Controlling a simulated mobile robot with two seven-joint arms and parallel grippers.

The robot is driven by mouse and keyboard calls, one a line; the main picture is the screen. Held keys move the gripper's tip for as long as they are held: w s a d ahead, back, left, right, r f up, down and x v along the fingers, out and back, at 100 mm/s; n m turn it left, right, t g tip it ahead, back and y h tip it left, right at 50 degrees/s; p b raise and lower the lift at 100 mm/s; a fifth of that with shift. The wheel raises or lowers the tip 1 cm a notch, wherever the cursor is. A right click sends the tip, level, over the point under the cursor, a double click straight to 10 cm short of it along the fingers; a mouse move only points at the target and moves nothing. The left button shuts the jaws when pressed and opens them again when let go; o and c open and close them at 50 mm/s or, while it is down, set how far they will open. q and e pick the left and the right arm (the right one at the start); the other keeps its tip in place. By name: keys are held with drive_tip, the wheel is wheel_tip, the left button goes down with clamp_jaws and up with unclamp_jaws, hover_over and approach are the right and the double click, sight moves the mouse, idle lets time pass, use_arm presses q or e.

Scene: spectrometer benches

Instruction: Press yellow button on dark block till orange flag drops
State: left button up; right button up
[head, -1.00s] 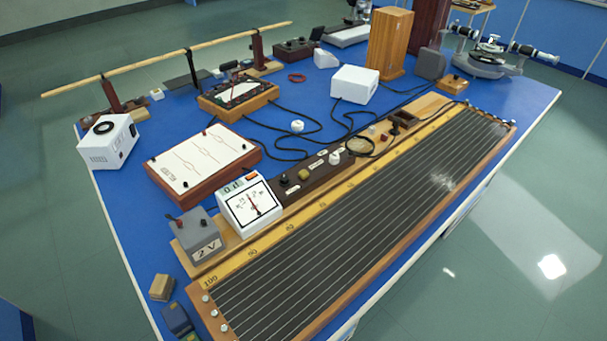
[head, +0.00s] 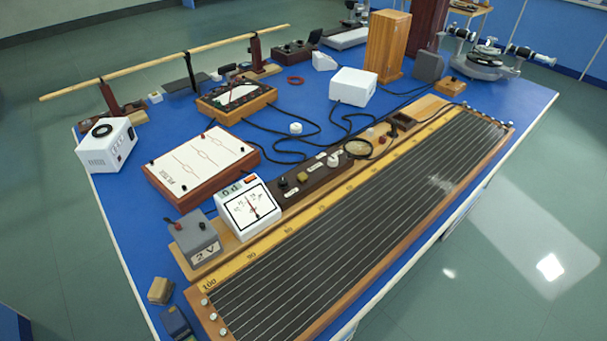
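A long dark brown block (head: 325,174) lies behind the yellow scale of the wire board, near the middle of the blue table. A small dull yellow piece (head: 302,177), which looks like the button, is on its top near the left end. A dark knob (head: 283,183) is to its left and a round white knob (head: 333,160) to its right. A white dial meter (head: 246,207) stands left of the block, with a small orange-red patch (head: 250,180) on its top. I cannot tell whether this patch is the flag. Neither of my grippers is in view.
The long wire board (head: 355,228) fills the table's front right. A grey 2 V box (head: 195,238) and a white-topped wooden box (head: 201,165) stand left. Black cables (head: 290,155) run behind the block. Open blue table top (head: 130,215) shows at the left.

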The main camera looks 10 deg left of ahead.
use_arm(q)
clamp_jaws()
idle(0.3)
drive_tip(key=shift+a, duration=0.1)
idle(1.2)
